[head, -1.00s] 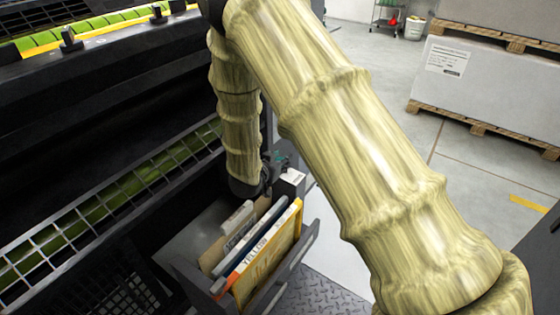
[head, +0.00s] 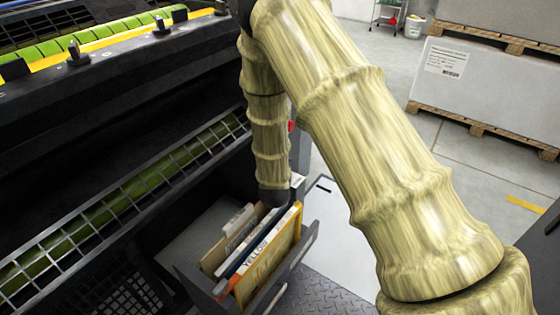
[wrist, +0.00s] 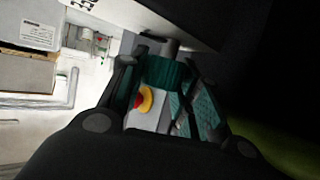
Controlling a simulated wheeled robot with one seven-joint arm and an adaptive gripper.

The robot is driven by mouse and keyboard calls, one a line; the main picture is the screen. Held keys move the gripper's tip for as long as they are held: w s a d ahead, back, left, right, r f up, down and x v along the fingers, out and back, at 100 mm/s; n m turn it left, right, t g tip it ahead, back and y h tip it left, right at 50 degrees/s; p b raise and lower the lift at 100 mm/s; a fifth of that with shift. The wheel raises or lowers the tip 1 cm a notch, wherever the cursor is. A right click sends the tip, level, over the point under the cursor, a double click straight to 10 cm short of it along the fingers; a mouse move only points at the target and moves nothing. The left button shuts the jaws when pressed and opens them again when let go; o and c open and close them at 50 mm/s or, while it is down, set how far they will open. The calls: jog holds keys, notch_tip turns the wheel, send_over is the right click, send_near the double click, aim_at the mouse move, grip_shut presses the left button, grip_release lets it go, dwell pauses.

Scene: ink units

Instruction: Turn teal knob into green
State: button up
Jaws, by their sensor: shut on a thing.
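In the wrist view, a teal knob (wrist: 166,74), ribbed and short, sits between the two dark fingers of my gripper (wrist: 162,70). The fingers are closed on its sides. A grey post shows just beyond the knob. In the head view my gripper and the knob are hidden behind my wrist and the folders. No green mark for the knob can be made out.
A red and yellow stop button (wrist: 143,100) is close beside the fingers in the wrist view. A bin (head: 205,283) of upright folders stands below my wrist. The black press with a wire guard (head: 80,232) is at left. Floor is open at right.

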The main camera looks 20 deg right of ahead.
jog(key=n+y+p, duration=0.2)
jog(key=n+y, duration=0.1)
jog(key=y, duration=0.1)
jog(key=shift+s+d+r+n+t, duration=0.1)
jog(key=shift+n+t, duration=0.2)
jog(key=shift+t, duration=0.1)
jog(key=n+y+p, duration=0.3)
jog(key=n+y, duration=0.1)
jog(key=y, duration=0.1)
jog(key=shift+g+p, duration=0.4)
jog(key=n+g+y+p, duration=0.2)
jog(key=n+y+p, duration=0.1)
jog(key=n+y, duration=0.1)
jog(key=shift+n+g+y+p, duration=0.8)
jog(key=shift+n+g+y, duration=0.5)
jog(key=shift+n, duration=0.3)
jog(key=o, duration=1)
jog(key=shift+o, duration=0.2)
